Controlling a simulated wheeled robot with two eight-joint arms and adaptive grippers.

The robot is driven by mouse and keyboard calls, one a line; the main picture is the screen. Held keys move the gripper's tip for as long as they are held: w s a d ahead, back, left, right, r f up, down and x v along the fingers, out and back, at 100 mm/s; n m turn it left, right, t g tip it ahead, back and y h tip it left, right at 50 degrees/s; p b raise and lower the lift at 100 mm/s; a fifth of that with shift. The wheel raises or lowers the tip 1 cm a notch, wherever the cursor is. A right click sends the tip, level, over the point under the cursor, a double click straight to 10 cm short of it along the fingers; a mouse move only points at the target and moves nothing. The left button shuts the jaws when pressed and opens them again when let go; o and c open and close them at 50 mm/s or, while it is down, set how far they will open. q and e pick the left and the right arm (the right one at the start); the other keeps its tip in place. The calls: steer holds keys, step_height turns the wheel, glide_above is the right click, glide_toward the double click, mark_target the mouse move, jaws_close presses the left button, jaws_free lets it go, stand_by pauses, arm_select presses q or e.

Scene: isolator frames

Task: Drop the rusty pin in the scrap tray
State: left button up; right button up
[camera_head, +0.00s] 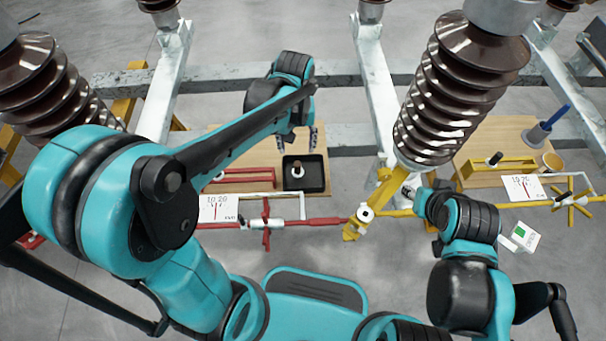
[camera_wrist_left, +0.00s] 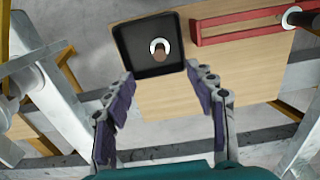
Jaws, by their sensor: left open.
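A pin with a brownish shaft and a pale collar (camera_head: 298,170) is inside the black scrap tray (camera_head: 314,181) on the left wooden board. In the left wrist view the pin (camera_wrist_left: 159,50) shows end-on inside the tray (camera_wrist_left: 130,40). My left gripper (camera_head: 299,141) is open and empty, just behind the tray in the head view. Its two fingers (camera_wrist_left: 165,100) show apart in the left wrist view, with board and floor between them. My right gripper (camera_head: 412,196) is by the yellow bracket; its fingers are too small and covered to read.
A red rack (camera_head: 245,180) with a pin stands left of the tray. Red and yellow rods cross in front. A brown ribbed insulator (camera_head: 462,85) stands between the boards. The right board (camera_head: 480,142) carries a yellow rack (camera_head: 505,169), a grey funnel-like piece and a cup.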

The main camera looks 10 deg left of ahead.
arm_select(q)
steer(key=shift+r, duration=2.3)
steer(key=s+a+m+t, duration=0.3)
steer(key=s+t, duration=0.4)
steer(key=s, duration=0.3)
steer(key=shift+s+a+r, duration=0.15)
steer(key=shift+a+r, duration=0.25)
steer(key=shift+a, duration=0.45)
